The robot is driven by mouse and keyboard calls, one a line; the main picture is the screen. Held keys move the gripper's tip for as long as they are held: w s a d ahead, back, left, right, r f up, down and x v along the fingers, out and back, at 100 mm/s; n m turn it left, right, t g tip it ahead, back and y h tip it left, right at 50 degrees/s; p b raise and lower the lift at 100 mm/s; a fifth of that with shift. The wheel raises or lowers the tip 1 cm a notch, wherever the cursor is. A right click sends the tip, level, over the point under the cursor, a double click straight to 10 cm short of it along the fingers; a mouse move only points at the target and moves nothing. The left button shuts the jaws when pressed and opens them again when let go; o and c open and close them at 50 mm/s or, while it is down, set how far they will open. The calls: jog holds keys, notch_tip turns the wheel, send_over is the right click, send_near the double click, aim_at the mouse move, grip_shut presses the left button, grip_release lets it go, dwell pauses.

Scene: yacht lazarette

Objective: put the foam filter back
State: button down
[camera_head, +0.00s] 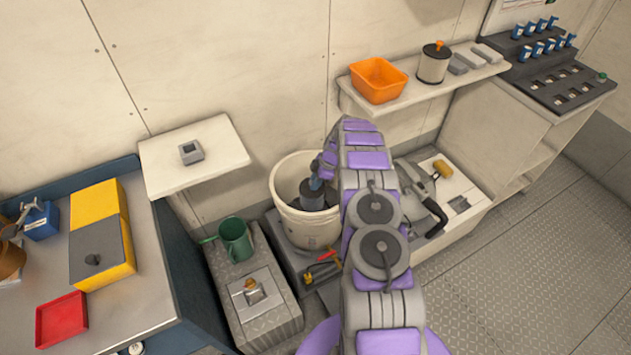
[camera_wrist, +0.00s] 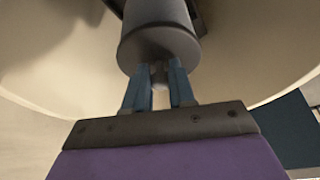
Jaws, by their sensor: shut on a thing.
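A dark grey cylinder, which I take to be the foam filter (camera_head: 312,199), is inside the mouth of a white bucket (camera_head: 286,222). My gripper (camera_head: 317,180) reaches down into the bucket from above. In the wrist view, the blue fingers of my gripper (camera_wrist: 160,78) are shut on the small knob at the near end of the foam filter (camera_wrist: 158,38). The pale bucket wall (camera_wrist: 70,65) surrounds it there. I cannot tell whether the filter touches the bucket floor. My arm hides the bucket's right side.
An orange bin (camera_head: 378,80) and a canister with an orange knob (camera_head: 434,65) stand on the back shelf. A green mug (camera_head: 235,240) stands left of the bucket. A small grey device (camera_head: 191,151) sits on the left shelf. Checkered floor lies clear at right.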

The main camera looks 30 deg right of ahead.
jog(key=shift+f, duration=0.15)
jog(key=shift+f, duration=0.75)
dwell(0.3)
jog(key=shift+f, duration=0.25)
dwell(0.8)
jog(key=c, duration=0.9)
grip_release()
jog(key=shift+o, duration=0.2)
